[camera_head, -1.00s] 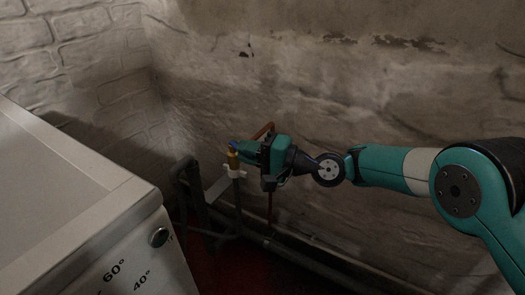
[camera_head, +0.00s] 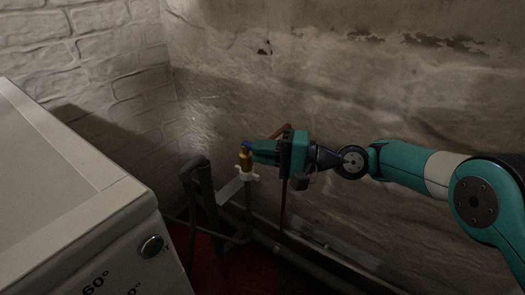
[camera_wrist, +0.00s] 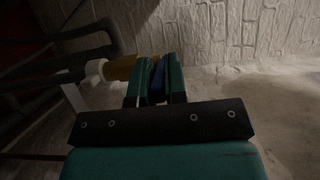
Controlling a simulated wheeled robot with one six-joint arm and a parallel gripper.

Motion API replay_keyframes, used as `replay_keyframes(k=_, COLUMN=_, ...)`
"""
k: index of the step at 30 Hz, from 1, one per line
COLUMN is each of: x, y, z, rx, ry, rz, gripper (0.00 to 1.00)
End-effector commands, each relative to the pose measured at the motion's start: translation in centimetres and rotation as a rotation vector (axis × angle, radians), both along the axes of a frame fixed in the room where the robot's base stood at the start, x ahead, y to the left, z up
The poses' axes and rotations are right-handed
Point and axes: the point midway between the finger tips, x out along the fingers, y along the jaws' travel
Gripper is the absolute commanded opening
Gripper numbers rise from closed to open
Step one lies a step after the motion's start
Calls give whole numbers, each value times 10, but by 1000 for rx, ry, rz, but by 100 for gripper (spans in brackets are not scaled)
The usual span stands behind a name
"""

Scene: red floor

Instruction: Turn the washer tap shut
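The washer tap (camera_head: 246,161) has a brass body above a white collar and a blue handle (camera_head: 246,146). It stands on the pipework in the corner. My gripper (camera_head: 259,149) reaches it from the right in the head view. In the wrist view, the blue handle (camera_wrist: 157,76) sits between the two green fingers of my gripper (camera_wrist: 157,84), with little or no gap on either side. The brass body (camera_wrist: 121,68) shows to the left of the fingers. The fingers partly hide the handle.
The white washing machine (camera_head: 120,222) with its dial (camera_head: 151,246) stands at the left. Dark pipes (camera_head: 203,190) run beside and below the tap, and a copper pipe (camera_head: 283,210) is behind my gripper. The rough wall (camera_head: 400,90) is close behind my arm.

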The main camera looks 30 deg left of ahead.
Motion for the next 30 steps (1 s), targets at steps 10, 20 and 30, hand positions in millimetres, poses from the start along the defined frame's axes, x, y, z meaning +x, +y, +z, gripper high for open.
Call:
replay_keyframes(k=10, x=0, y=-1, z=0, rx=0, ry=1, rz=1, gripper=38)
replay_keyframes(k=20, x=15, y=-35, z=2, rx=-2, ry=3, rz=-2, gripper=38)
replay_keyframes(k=30, x=25, y=-58, z=-8, rx=3, ry=-2, rz=2, gripper=38)
